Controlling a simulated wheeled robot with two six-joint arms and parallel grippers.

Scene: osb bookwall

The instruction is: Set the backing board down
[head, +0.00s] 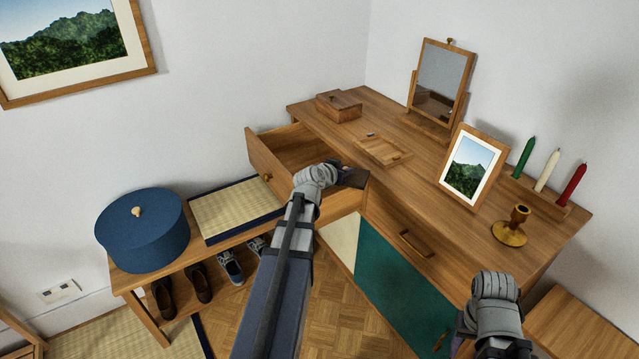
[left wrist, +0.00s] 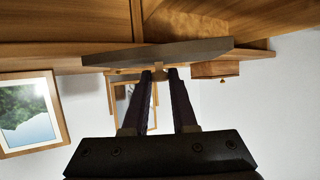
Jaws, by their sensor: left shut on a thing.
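The backing board is a thin dark panel (head: 354,179) at the left front corner of the dresser top, beside the open drawer. In the left wrist view it shows as a grey-brown slab (left wrist: 170,51) across the fingertips. My left gripper (head: 343,172) is shut on it; in the left wrist view its two dark fingers (left wrist: 165,76) reach the slab's edge. In the head view the wrist partly hides the grip, and I cannot tell whether the board touches the dresser. My right arm shows at the lower right, but its gripper's fingers are not visible.
The dresser top (head: 425,165) holds a shallow wooden panel (head: 384,151), box (head: 339,106), mirror (head: 441,80), landscape picture (head: 472,165), brass candlestick (head: 511,228) and candles (head: 547,172). The drawer (head: 262,160) stands open. A blue round box (head: 143,235) sits on the bench.

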